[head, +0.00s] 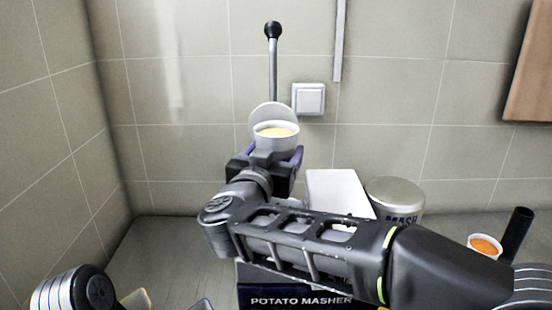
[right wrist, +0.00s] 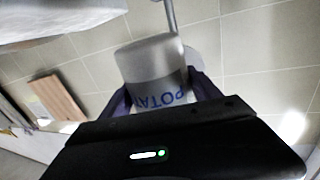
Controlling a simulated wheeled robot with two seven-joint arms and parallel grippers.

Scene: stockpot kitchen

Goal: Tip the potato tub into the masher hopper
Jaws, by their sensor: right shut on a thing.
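The potato tub (head: 277,143) is a pale round tub with yellow contents, seen in the head view. It is held up in front of the wall, roughly upright. My right gripper (head: 268,162) is shut on it with purple fingers on both sides. In the right wrist view the tub (right wrist: 150,62) shows upside-down blue lettering "POTAT" between the fingers (right wrist: 163,100). The potato masher (head: 290,299) is at the bottom centre, its label readable but much of its body hidden by my right arm. I cannot make out its hopper clearly. My left gripper is not clearly seen.
A black-knobbed lever (head: 273,70) and a grey disc (head: 270,112) show behind the tub. A white box (head: 338,188) and a "MASH" canister (head: 395,192) stand right of it. A cup with orange contents (head: 485,246) is far right. The counter at left (head: 160,250) is mostly clear.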

